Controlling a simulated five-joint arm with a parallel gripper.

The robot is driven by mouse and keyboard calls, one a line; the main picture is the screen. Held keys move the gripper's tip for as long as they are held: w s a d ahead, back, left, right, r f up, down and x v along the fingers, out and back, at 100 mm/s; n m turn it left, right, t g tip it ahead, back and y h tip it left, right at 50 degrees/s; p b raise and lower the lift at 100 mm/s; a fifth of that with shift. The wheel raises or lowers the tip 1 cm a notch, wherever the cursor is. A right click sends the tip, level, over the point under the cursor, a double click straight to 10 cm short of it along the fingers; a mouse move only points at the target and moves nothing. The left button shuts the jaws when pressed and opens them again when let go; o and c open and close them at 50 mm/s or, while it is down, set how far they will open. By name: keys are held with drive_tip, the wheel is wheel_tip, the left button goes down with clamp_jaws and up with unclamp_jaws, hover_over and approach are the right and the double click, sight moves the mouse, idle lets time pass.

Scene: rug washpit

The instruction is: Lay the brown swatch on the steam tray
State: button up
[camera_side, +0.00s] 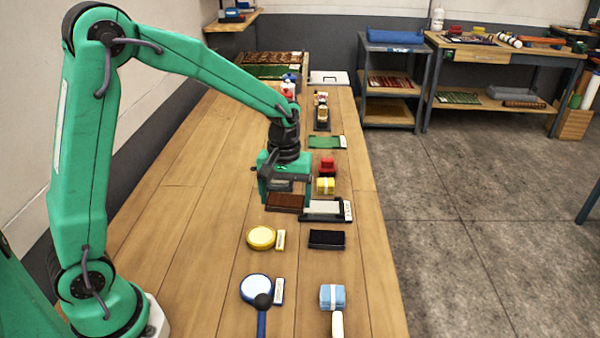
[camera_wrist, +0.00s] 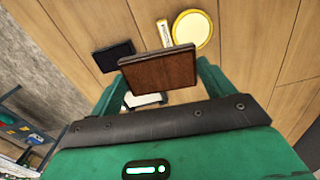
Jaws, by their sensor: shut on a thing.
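My gripper (camera_side: 285,196) is shut on the brown swatch (camera_side: 285,202), a flat dark-brown piece held above the wooden bench. In the wrist view the swatch (camera_wrist: 160,72) sits between the green fingers with its broad brown face showing. A dark-rimmed tray with a pale surface and a white label, which looks like the steam tray (camera_side: 322,217), lies just right of the swatch in the side view. In the wrist view the tray (camera_wrist: 146,99) shows only in part behind the swatch. The swatch appears apart from it.
A black block (camera_side: 326,240) and a yellow round pad (camera_side: 261,238) lie nearer the camera. A yellow block (camera_side: 325,185) and a red item (camera_side: 327,167) stand just beyond the tray. The bench's left side is clear.

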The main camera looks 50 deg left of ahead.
drive_tip(key=shift+w, duration=0.1)
drive_tip(key=n, duration=0.1)
hover_over(321, 206)
wheel_tip(321, 206, down, 2)
drive_tip(key=shift+d+f, duration=0.1)
idle(0.3)
drive_tip(key=shift+f, duration=0.1)
drive_tip(key=shift+f, duration=2.7)
drive_tip(key=shift+f, duration=0.5)
idle(0.4)
drive_tip(key=o, duration=0.9)
drive_tip(key=shift+r, duration=0.15)
wheel_tip(321, 206, up, 7)
idle(0.8)
